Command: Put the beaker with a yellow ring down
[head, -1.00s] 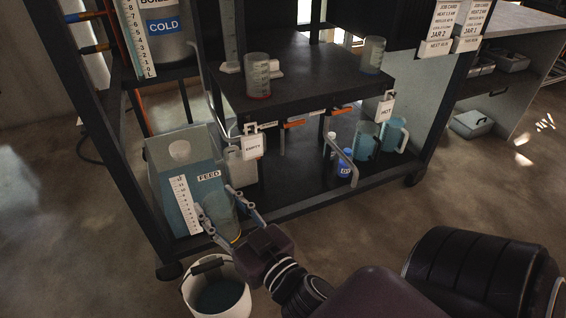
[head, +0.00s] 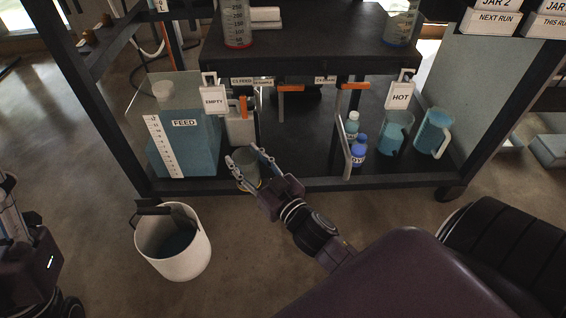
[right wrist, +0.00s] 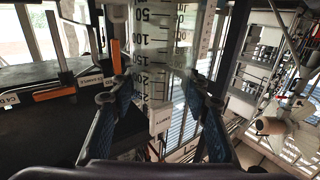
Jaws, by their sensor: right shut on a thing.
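The beaker with a yellow ring (head: 245,164) is clear, and a bit of yellow shows near its base in the head view. My right gripper (head: 246,162) is shut around its sides and holds it upright by the front edge of the lower shelf (head: 290,187). I cannot tell whether its base touches the shelf. In the right wrist view the beaker's printed scale (right wrist: 155,45) shows between the two fingers (right wrist: 160,97). My left gripper (head: 12,215) is partly in view at the left edge, and its jaws are not clear.
The FEED tank (head: 185,150) stands left of the beaker, a white jug (head: 240,130) behind it. Blue bottles and jugs (head: 434,135) are on the right. A white bucket (head: 185,255) stands on the floor. Beakers with red (head: 237,25) and blue (head: 400,25) rings are on the upper shelf.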

